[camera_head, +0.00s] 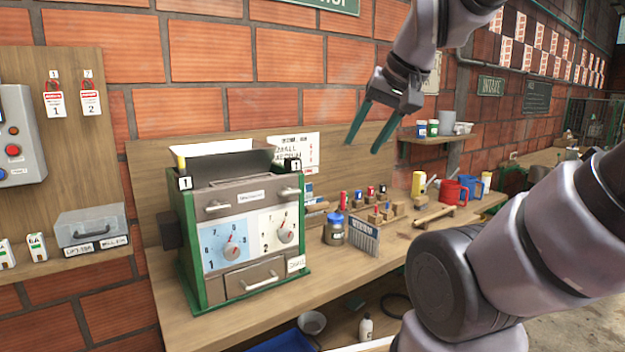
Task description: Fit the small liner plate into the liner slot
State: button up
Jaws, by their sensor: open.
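My gripper (362,147) hangs in the air at the upper middle, above the bench and right of the green-framed machine. Its two green fingers are apart, point down and hold nothing. The machine (187,225) stands on the bench with a grey hopper on top, two dials on white and blue panels, and handled drawers. I cannot pick out the small liner plate for certain, nor tell which opening is the liner slot. A grey lidded box (90,225) with unclear labels sits on the left shelf.
A wall shelf with small tubs is at right. A control box (18,135) and tags hang at left.

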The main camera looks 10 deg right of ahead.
aim_at(256, 213)
jog(key=i+l+u, duration=0.2)
jog(key=i+l, duration=0.15)
jog(key=l, duration=0.3)
jog(key=i+l+u, duration=0.25)
jog(key=l, duration=0.4)
jog(key=i+l+u, duration=0.1)
jog(key=l, duration=0.3)
jog(key=i+l+u, duration=0.1)
jog(key=i+l, duration=0.15)
jog(key=l, duration=0.15)
